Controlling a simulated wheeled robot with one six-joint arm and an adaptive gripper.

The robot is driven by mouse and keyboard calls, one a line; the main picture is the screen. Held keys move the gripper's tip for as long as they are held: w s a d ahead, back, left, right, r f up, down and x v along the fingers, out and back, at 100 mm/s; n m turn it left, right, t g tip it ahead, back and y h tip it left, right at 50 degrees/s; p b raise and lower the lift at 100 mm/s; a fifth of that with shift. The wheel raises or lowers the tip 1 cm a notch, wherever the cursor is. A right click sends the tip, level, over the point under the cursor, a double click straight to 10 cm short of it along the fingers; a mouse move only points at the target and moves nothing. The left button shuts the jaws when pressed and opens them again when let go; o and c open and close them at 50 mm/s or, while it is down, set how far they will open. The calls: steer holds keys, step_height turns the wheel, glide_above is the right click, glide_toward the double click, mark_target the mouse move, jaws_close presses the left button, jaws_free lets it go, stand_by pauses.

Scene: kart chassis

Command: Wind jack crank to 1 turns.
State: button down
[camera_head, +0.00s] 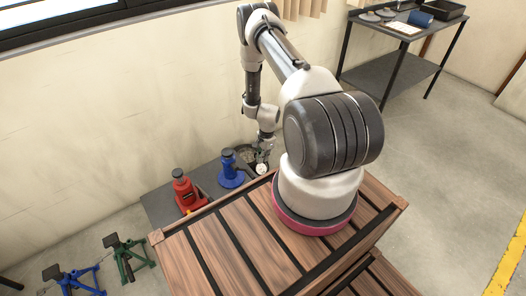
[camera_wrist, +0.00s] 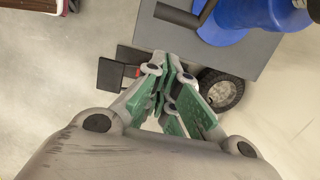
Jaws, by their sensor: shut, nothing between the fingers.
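A blue jack (camera_head: 231,170) stands on a dark grey mat at the wall, and a red jack (camera_head: 185,190) stands to its left. My gripper (camera_head: 262,160) is low, just right of the blue jack and apart from it. In the wrist view a large blue body (camera_wrist: 245,15), likely the blue jack, is cut off by the top edge. A dark bar (camera_wrist: 180,15) sticks out beside it; I cannot tell whether it is the crank. My green-padded gripper (camera_wrist: 170,72) is shut and empty, below that bar in the picture. No crank shows clearly in the head view.
The dark mat (camera_head: 157,207) lies behind a wooden crate top (camera_head: 215,250). A small wheel (camera_wrist: 222,90) is right of my fingers. Blue (camera_head: 75,280) and green (camera_head: 127,258) stands are at the lower left. A bench (camera_head: 385,72) is at the upper right. Floor at right is clear.

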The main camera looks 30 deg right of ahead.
mark_target(252, 177)
steer(key=shift+a+f, duration=0.85)
steer(key=shift+f, duration=0.35)
steer(key=shift+a+f, duration=0.85)
steer(key=shift+f, duration=0.3)
steer(key=shift+a+f+y, duration=0.1)
steer(key=shift+f+y, duration=0.4)
steer(key=shift+y, duration=0.1)
steer(key=shift+s+a+f+y, duration=0.1)
steer(key=shift+a+f+y, duration=0.3)
steer(key=shift+f, duration=0.3)
steer(key=shift+w+a+f+y, duration=0.1)
steer(key=shift+a+f+y, duration=0.15)
steer(key=shift+a+f, duration=0.35)
steer(key=shift+s+a+f+y, duration=0.1)
steer(key=shift+a+f+y, duration=0.25)
steer(key=shift+f, duration=0.45)
steer(key=shift+d, duration=0.1)
